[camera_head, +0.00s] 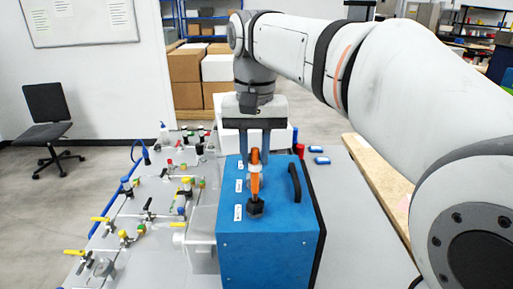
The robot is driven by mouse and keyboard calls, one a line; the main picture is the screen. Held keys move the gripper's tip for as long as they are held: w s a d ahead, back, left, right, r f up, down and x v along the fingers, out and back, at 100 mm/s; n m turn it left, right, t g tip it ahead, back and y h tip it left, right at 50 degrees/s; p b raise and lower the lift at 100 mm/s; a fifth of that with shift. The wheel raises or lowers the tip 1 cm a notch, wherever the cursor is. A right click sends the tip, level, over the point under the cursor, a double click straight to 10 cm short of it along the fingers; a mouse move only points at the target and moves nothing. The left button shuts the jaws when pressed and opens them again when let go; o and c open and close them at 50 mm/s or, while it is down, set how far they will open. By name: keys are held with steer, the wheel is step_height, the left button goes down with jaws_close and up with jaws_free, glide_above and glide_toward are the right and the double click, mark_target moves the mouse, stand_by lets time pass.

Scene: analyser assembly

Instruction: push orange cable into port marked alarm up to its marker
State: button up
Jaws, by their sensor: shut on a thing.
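My gripper (254,158) points down above the blue analyser box (268,250), in the middle of the view. Its two grey-blue fingers are shut on the orange cable (255,185), which stands roughly upright between them. The cable's lower end is close above or at a black port fitting (255,208) on the box top. I cannot tell how deep it sits in the fitting, and no marker on the cable can be made out. White labels (238,212) lie in a row left of the cable; their text is too small to read.
A black handle (295,182) stands on the box top, right of the cable. Valves and pipe fittings with yellow handles (102,219) crowd the table to the left. Small blue items (321,160) lie behind to the right. The grey tabletop (352,225) right of the box is mostly clear.

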mark_target(255, 192)
steer(key=shift+f+b, duration=2.6)
steer(key=shift+f, duration=1.25)
steer(key=o, duration=1)
steer(key=shift+r, duration=0.1)
step_height(255, 192, up, 7)
steer(key=p, duration=0.6)
steer(key=shift+p, duration=0.35)
steer(key=shift+t, duration=0.8)
steer(key=s+d+f, duration=0.1)
steer(key=d+f, duration=0.1)
steer(key=s+d+f, duration=0.2)
steer(key=d+f, duration=0.1)
steer(key=s+d+f, duration=0.2)
steer(key=shift+s+d+f, duration=0.15)
steer(key=shift+s+d, duration=0.05)
steer(key=shift+d, duration=0.2)
steer(key=s+d+f+t, duration=0.1)
steer(key=s+d+f, duration=0.4)
steer(key=s+f, duration=0.2)
step_height(255, 192, down, 2)
steer(key=shift+f+n+t, duration=0.1)
steer(key=shift+n+t, duration=0.2)
